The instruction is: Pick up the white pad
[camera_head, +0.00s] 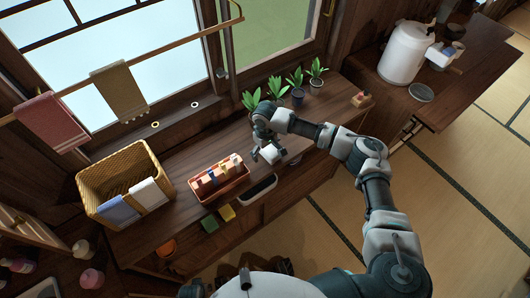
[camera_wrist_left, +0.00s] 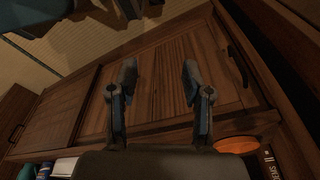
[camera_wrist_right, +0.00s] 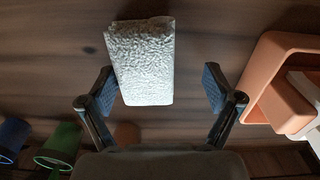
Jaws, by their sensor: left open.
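The white pad (camera_wrist_right: 140,62), a rough-textured block, lies on the dark wooden counter in the right wrist view. In the head view it is a small white shape (camera_head: 268,154) under my right gripper (camera_head: 267,150). My right gripper (camera_wrist_right: 158,88) is open. The pad's near end lies between its fingers, closer to the left finger, with a clear gap to the right one. My left gripper (camera_wrist_left: 158,75) is open and empty in front of a wooden cabinet door; I cannot make it out in the head view.
An orange tray (camera_head: 220,190) with several small blocks stands beside the pad. A wicker basket (camera_head: 108,172) with cloths is farther left. Several potted plants (camera_head: 297,85) line the window side.

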